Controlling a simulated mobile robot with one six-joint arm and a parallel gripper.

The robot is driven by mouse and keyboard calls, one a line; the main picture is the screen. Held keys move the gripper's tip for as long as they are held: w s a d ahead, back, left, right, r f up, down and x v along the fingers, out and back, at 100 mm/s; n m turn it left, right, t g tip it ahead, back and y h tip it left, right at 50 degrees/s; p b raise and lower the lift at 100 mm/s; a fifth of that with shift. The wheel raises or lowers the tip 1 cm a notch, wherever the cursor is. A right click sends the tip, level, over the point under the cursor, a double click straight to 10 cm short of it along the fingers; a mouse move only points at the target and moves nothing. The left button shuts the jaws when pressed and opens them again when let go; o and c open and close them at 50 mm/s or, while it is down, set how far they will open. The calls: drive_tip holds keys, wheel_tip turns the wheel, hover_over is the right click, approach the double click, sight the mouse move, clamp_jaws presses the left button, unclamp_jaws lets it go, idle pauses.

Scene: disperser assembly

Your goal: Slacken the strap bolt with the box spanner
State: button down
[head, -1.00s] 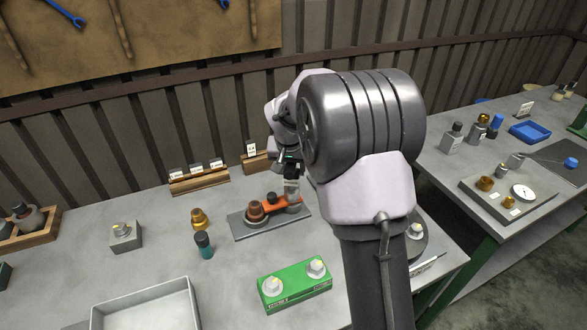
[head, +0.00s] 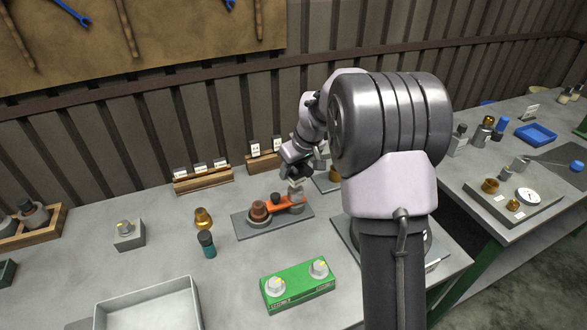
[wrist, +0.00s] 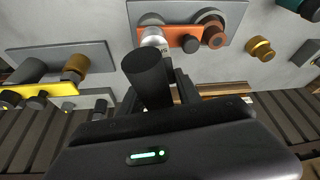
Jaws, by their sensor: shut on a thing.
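The orange strap (head: 285,204) lies across a grey plate (head: 241,228), with a brown cylinder (head: 259,210) at its left end and a small dark knob on it. My gripper (head: 297,176) is above the strap's right end. It is shut on the box spanner, whose black handle (wrist: 147,78) points towards the wrist camera. The spanner's silver end (wrist: 153,38) is at one end of the orange strap (wrist: 184,40) in the wrist view. The strap bolt is hidden there, and I cannot tell whether the spanner is seated on it.
A green block (head: 298,284) with two pale round fittings stands in front. A brass part (head: 203,218) and a teal-and-black bottle (head: 207,244) are left of the plate. A grey tray (head: 148,297) is at the front left. Wooden label racks (head: 203,181) stand behind.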

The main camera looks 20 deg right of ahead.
drive_tip(key=shift+m, duration=0.3)
drive_tip(key=shift+r, duration=0.1)
drive_tip(key=shift+r+p, duration=1.9)
drive_tip(key=shift+r, duration=0.6)
drive_tip(key=shift+a+f, duration=0.1)
